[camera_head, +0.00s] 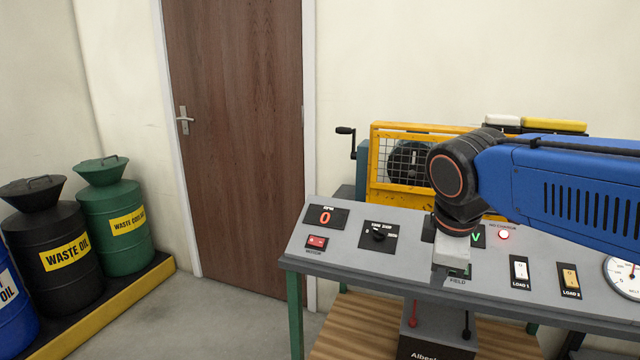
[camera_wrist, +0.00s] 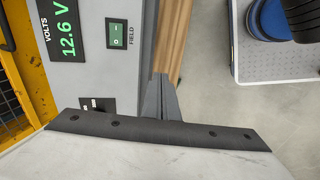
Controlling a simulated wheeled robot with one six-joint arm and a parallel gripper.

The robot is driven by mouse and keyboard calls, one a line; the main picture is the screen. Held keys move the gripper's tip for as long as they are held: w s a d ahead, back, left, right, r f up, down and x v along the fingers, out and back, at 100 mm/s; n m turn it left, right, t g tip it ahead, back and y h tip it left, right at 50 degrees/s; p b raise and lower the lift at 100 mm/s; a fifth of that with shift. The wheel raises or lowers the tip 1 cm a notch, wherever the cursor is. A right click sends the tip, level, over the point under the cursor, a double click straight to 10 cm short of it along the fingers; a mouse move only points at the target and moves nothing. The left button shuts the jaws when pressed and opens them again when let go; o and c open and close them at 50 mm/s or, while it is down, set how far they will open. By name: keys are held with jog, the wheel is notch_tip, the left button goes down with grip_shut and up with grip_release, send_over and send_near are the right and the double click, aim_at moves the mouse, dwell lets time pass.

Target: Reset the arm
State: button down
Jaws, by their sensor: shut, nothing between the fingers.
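My arm reaches in from the right in the head view, its blue link ending in a dark wrist joint above the sloping grey control panel (camera_head: 340,262). My gripper (camera_wrist: 161,84) shows in the wrist view as two grey fingers closed together with nothing between them. The fingertips appear by the panel's edge, beside the FIELD switch (camera_wrist: 116,33), and look apart from it. In the wrist view that display (camera_wrist: 68,30) reads 12.6 V.
The panel also bears an RPM display (camera_head: 325,217) reading 0, a red motor switch (camera_head: 317,243), a black knob (camera_head: 378,235), a lit red lamp (camera_head: 504,234) and two load switches. A yellow caged machine (camera_head: 400,150) stands behind. Waste drums (camera_head: 112,215) stand left; floor between is clear.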

jog(key=s+d+f+m+t+y, duration=0.1)
jog(key=s+d+f+m, duration=0.6)
jog(key=s+f+m, duration=0.4)
jog(key=s+m, duration=0.1)
jog(key=m, duration=0.1)
jog(key=shift+f+m, duration=0.25)
jog(key=shift+m, duration=0.05)
jog(key=shift+r, duration=0.15)
dwell(0.7)
